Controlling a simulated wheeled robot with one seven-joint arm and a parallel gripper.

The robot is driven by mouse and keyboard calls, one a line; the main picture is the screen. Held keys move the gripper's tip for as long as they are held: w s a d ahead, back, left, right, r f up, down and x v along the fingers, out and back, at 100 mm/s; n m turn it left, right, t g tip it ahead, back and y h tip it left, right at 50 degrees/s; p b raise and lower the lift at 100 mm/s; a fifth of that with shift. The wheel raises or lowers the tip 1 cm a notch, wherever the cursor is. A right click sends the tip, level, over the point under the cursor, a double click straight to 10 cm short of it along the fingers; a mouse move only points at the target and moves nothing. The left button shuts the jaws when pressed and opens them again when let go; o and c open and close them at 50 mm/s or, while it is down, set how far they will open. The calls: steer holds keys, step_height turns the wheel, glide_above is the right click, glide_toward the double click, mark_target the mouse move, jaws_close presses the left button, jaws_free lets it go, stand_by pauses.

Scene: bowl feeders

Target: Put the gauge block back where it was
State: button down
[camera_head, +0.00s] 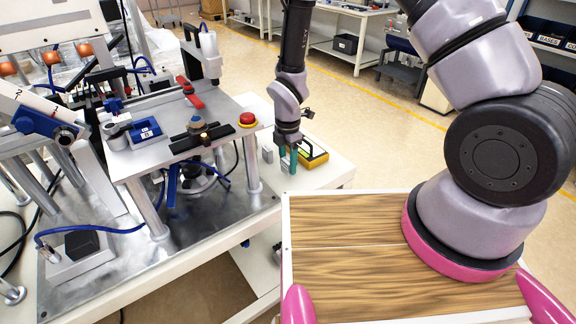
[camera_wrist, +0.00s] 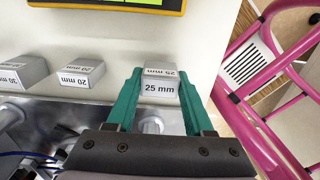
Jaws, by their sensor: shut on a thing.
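The grey gauge block marked 25 mm (camera_wrist: 160,87) is between the green fingers of my gripper (camera_wrist: 160,76) in the wrist view, and my gripper is shut on it. Its labels show on the top and on the side toward the camera. In the head view my gripper (camera_head: 288,161) points down over the white table, and the held block is mostly hidden by the fingers. I cannot tell whether the block touches the table. Blocks marked 20 mm (camera_wrist: 80,74) and 30 mm (camera_wrist: 21,72) stand to its left in the wrist view.
A yellow-and-black device (camera_head: 314,155) lies just right of my gripper in the head view.

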mark_target(288, 160)
steer(key=shift+f, duration=0.65)
steer(key=shift+f, duration=0.1)
steer(key=shift+c, duration=1.4)
jaws_free()
step_height(288, 160, up, 12)
steer(key=shift+r, duration=0.2)
